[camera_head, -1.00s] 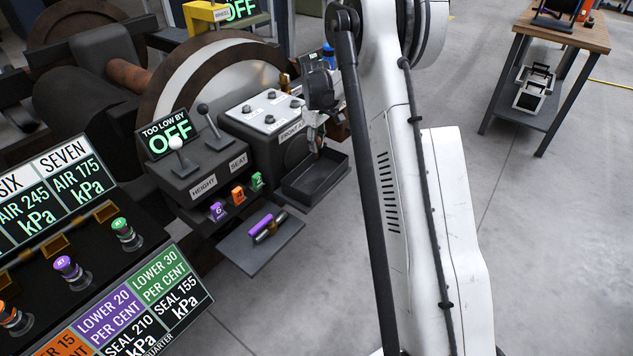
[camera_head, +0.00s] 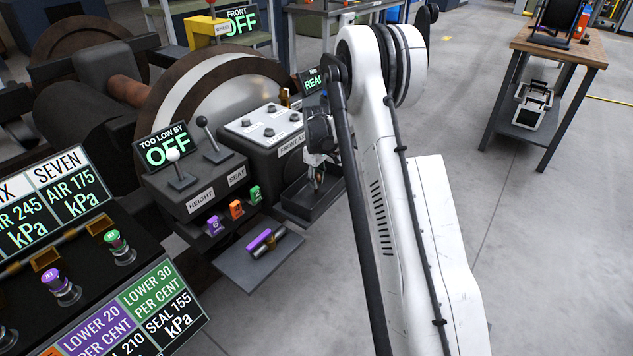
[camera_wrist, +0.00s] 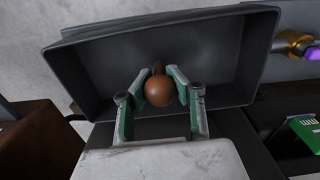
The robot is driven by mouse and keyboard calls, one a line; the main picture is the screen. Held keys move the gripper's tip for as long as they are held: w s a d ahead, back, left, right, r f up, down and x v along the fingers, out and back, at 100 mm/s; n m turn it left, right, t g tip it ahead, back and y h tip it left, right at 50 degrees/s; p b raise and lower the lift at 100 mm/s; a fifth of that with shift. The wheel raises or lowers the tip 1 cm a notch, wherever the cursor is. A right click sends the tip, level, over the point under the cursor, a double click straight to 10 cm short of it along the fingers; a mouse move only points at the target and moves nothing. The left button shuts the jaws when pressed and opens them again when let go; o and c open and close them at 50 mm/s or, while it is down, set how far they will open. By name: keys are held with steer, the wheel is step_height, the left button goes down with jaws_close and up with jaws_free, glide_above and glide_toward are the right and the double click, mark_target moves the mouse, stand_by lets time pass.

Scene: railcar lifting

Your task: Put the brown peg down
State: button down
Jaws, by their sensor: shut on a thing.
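The brown peg (camera_wrist: 158,91) shows its rounded end toward the wrist camera, between the green-padded fingers of my gripper (camera_wrist: 157,74). My gripper is shut on it. In the wrist view the peg is in front of the dark open tray (camera_wrist: 78,82); whether it touches the tray floor I cannot tell. In the head view my gripper (camera_head: 316,172) is over the dark tray (camera_head: 322,205), beside the front-axle control box. The peg is too small and partly hidden there to make out clearly.
A control box (camera_head: 192,190) with two levers stands left of the tray. A grey shelf (camera_head: 240,272) below holds a purple piece (camera_head: 259,239) and a metal cylinder. Coloured tags hang above it. Open floor lies to the right, with a wooden-topped table (camera_head: 565,45) behind.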

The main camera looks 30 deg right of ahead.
steer(key=shift+f, duration=0.25)
steer(key=c, duration=1.7)
jaws_free()
steer(key=shift+o, duration=0.2)
steer(key=shift+r, duration=0.1)
